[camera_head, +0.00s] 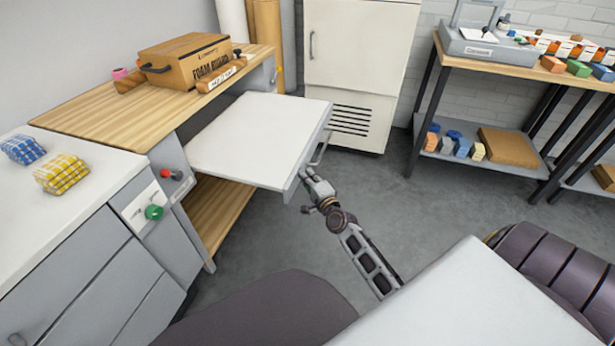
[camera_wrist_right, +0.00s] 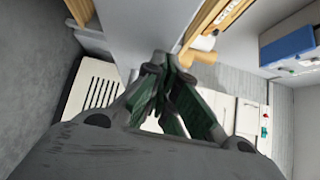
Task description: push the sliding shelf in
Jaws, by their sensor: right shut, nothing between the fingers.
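The sliding shelf (camera_head: 255,140) is a light grey board pulled out from under the wooden worktop. A metal bar handle (camera_head: 322,147) is on its front edge. My right gripper (camera_head: 308,176) is shut and empty, with its fingertips at the shelf's front edge, near the corner and beside the handle. I cannot tell whether it touches the shelf. In the right wrist view the shut fingertips (camera_wrist_right: 158,62) point at a grey panel that looks like the shelf (camera_wrist_right: 140,30). My left gripper is not in view.
A wooden worktop (camera_head: 90,112) bears a cardboard box (camera_head: 190,62) behind the shelf. A white counter (camera_head: 85,215) with a red knob and a green knob stands at left. A white cabinet (camera_head: 360,50) stands behind. The grey floor (camera_head: 400,205) right of the shelf is clear.

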